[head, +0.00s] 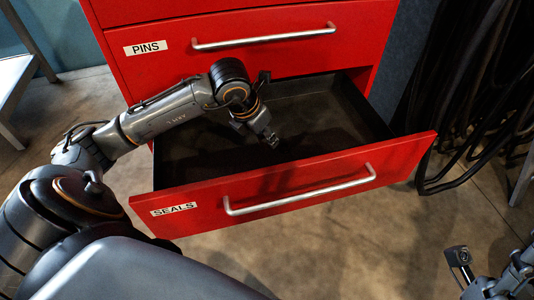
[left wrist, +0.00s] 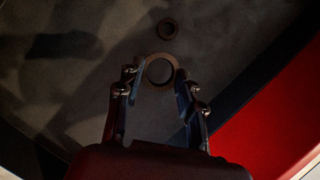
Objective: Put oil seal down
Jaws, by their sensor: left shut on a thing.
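My left gripper (head: 270,136) reaches down into the open drawer marked SEALS (head: 330,128). In the left wrist view its two fingers (left wrist: 157,76) are shut on a dark ring, the oil seal (left wrist: 160,54), which sits between the fingertips. The frames do not clearly show whether the ring touches the drawer floor. A smaller dark ring (left wrist: 168,22) lies on the floor just past it. Neither ring can be made out in the head view. My right gripper (head: 490,262) is at the lower right, partly cut off, with its fingers apart and nothing seen between them.
The red drawer front (head: 290,180) has a metal handle (head: 300,192). Above is a shut drawer marked PINS (head: 240,48). Much of the dark drawer floor is bare around the gripper. Black cables (head: 480,100) hang at the right.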

